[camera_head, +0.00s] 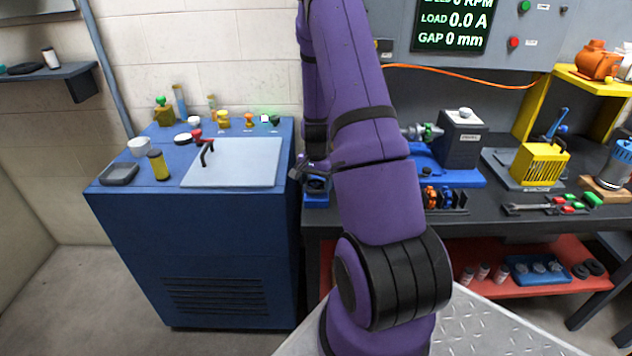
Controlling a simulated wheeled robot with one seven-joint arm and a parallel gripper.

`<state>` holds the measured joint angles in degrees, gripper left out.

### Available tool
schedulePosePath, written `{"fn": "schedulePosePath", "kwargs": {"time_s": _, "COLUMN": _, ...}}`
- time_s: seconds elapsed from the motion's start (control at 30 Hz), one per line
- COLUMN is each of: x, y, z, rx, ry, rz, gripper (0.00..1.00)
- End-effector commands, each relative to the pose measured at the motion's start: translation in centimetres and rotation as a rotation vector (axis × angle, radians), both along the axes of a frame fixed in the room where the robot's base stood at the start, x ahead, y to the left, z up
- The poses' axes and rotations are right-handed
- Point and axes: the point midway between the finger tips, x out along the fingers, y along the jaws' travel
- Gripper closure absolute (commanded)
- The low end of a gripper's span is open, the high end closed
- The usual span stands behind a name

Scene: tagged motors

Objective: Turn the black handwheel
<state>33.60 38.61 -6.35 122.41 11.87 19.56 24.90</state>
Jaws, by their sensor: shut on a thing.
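My purple arm rises from the lower middle and covers the left part of the dark bench. My gripper (299,172) shows as a small dark shape just left of the arm, at the bench's left end above a small blue block (316,187). It is shut on a dark piece that appears to be the black handwheel. The wheel's rim and the fingertips are too small and too covered to make out clearly. On the bench right of the arm, a grey motor block (460,135) with a shaft stands on a blue base (455,176).
A blue cabinet (215,235) with small parts and a pale mat (245,165) stands left of the bench. A yellow slotted box (540,163) and tools are on the bench's right. A red lower shelf (510,284) holds parts. Bare floor lies at the left front.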

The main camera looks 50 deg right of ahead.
Motion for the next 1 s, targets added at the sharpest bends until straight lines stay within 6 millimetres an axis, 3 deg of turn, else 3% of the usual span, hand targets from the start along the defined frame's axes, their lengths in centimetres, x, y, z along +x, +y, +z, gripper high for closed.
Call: {"fn": "schedulePosePath", "kwargs": {"time_s": 1.0, "x": 0.16, "y": -0.05, "z": 0.09, "rx": -0.003, "ry": -0.002, "rz": 0.964, "gripper": 0.45}}
